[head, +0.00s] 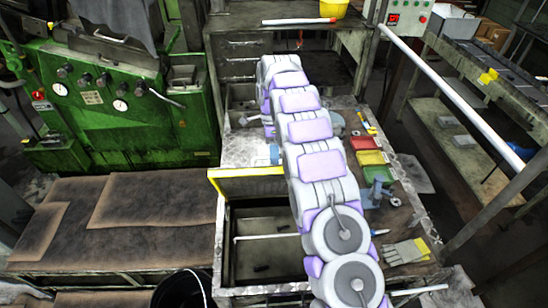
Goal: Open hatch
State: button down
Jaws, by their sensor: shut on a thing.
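The hatch (262,186) is a panel with a yellow edge on the worktable, left of my arm. It stands raised along the far side of a dark rectangular opening (262,250), with its right end hidden behind my arm. The inside of the opening shows, with a pale rod across it. My arm reaches from the bottom right up and away over the table. My gripper cannot be made out; the arm's links cover the area beyond the hatch, so contact with the hatch cannot be seen.
Gloves (407,251), red, yellow and green trays (370,158) and small tools lie on the table right of my arm. A green machine (130,110) stands at the left. A brown-topped bench (150,200) and a black bucket (182,290) are at lower left.

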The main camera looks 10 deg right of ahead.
jog(key=shift+d+f, duration=0.1)
jog(key=shift+f, duration=0.45)
jog(key=c, duration=1.5)
grip_release()
jog(key=shift+c, duration=0.2)
jog(key=shift+o, duration=0.7)
jog(key=shift+w+f, duration=0.2)
jog(key=shift+w, duration=0.2)
jog(key=shift+o, duration=1.2)
jog(key=shift+r, duration=0.25)
jog(key=shift+w, duration=0.1)
